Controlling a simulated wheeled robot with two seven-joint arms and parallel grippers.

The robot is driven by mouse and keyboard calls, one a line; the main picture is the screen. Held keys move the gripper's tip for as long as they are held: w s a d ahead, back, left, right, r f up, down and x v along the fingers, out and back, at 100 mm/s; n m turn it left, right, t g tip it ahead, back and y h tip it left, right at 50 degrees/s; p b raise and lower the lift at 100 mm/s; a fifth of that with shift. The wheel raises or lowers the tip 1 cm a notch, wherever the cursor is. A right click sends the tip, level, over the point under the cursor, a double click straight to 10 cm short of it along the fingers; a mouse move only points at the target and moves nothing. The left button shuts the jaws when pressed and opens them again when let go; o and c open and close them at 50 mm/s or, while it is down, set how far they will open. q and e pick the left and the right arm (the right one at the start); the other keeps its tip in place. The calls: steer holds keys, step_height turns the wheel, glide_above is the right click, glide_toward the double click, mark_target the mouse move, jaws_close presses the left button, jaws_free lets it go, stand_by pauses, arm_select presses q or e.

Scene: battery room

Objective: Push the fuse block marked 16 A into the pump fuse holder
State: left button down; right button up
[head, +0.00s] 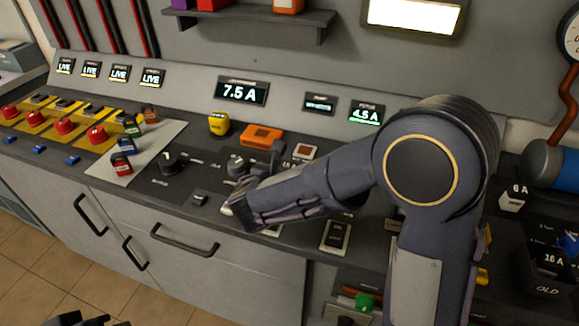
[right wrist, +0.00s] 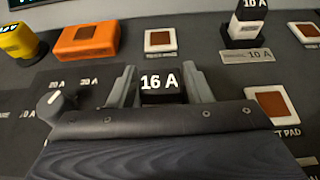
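The fuse block marked 16 A (right wrist: 162,88) is dark with white lettering and sits between the fingers of my right gripper (right wrist: 163,92) in the right wrist view. The fingers press close against both its sides. In the head view my right gripper (head: 263,168) is low over the grey panel, just in front of the orange box, and the block cannot be made out there. What is under the block is hidden by the gripper, and I cannot make out the pump fuse holder. Dark tips, apparently my left gripper (head: 82,320), show at the bottom left edge.
An orange box (right wrist: 87,40), a yellow device (right wrist: 18,42) and a black rotary knob (right wrist: 56,98) stand nearby. A block marked 10 A (right wrist: 248,22) stands beyond. A dark bin (head: 547,291) marked OLD is at the right. Red-brown square pads dot the panel.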

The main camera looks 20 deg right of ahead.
steer(key=shift+p+v, duration=1.8)
steer(key=shift+v, duration=3)
steer(key=shift+s+a+r, duration=0.25)
steer(key=shift+s+a, duration=0.15)
steer(key=shift+s, duration=0.1)
